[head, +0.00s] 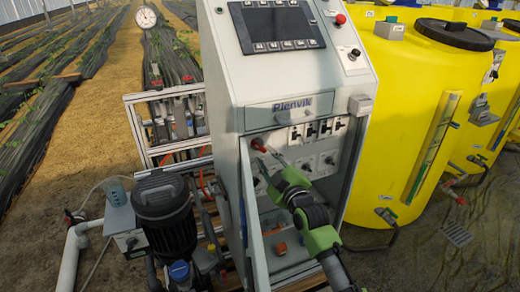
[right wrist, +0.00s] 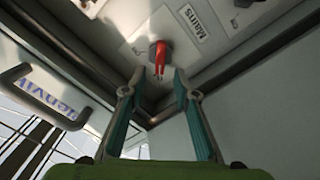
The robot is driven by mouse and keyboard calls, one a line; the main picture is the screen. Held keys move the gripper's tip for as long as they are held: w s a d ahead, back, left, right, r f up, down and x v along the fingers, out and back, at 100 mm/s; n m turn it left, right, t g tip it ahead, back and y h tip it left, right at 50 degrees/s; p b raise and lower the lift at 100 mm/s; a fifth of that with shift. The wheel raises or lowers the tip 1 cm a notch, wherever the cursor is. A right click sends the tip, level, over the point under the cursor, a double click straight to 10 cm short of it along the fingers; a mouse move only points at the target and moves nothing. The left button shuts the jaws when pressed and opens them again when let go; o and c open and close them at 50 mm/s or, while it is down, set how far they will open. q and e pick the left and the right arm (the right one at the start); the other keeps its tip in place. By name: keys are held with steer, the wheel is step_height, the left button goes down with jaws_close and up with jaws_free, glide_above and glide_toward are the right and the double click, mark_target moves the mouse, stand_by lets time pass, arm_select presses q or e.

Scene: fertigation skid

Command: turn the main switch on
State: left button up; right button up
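The main switch is a red rotary handle (right wrist: 160,57) on a light panel, beside a label reading "Mains" (right wrist: 194,27). In the head view the red handle (head: 259,145) shows at the left of the lower panel inside the grey cabinet (head: 221,100). My right gripper (head: 262,168) reaches in from the lower right to just below the handle. In the right wrist view its two fingers (right wrist: 160,82) are apart, with the handle's end between or just beyond their tips; I cannot tell whether they touch it. My left gripper is not in view.
A drawer with a handle (head: 291,114) juts out above the panel. The cabinet's side walls bound the opening. A row of black switches (head: 318,130) lies right of the handle. Yellow tanks (head: 400,135) stand at right; a dark pump motor (head: 163,210) stands at left.

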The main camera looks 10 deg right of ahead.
mark_target(259, 148)
steer(key=shift+w+a, duration=0.2)
steer(key=shift+w, duration=0.7)
steer(key=shift+w+a, duration=0.15)
steer(key=shift+w, duration=0.7)
steer(key=shift+w+a, duration=0.2)
steer(key=shift+w, duration=0.7)
jaws_close()
